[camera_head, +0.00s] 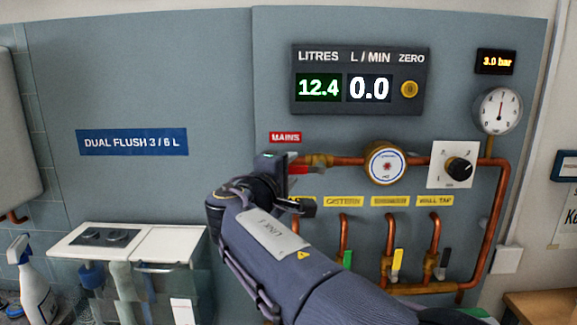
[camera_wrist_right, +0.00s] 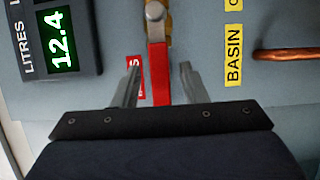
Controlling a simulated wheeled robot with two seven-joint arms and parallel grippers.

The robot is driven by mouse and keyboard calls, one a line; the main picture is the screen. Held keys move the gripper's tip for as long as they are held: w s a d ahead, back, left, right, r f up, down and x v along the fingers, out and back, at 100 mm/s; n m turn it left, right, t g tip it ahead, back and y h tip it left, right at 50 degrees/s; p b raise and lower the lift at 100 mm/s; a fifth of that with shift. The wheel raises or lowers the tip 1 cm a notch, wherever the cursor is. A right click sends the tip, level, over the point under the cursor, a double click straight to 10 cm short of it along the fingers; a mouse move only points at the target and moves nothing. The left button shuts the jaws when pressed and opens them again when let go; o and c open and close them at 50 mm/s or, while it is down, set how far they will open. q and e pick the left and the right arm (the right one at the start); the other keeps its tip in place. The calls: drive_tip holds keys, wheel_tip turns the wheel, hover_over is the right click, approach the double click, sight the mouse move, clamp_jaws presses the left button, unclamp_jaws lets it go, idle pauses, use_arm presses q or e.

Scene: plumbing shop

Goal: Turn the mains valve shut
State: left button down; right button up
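The mains valve's red lever (camera_wrist_right: 158,75) runs down from its pivot bolt in the right wrist view. Only a small red part of the lever (camera_head: 298,170) shows in the head view, below the red MAINS label (camera_head: 285,137). My right gripper (camera_head: 277,163) is at the valve and hides most of it there. In the wrist view this gripper (camera_wrist_right: 160,76) is open, one finger on each side of the lever, with a visible gap to both. My left gripper is not in view.
The display (camera_head: 360,80) reads 12.4 litres and 0.0 L/min. A copper pipe leads right to a round meter (camera_head: 386,163) and a black knob (camera_head: 459,169). Branch taps with coloured levers stand below. A cistern (camera_head: 130,243) and spray bottle (camera_head: 36,285) are at lower left.

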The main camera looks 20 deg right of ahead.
drive_tip(key=shift+w+d, duration=0.15)
drive_tip(key=shift+w, duration=0.1)
clamp_jaws()
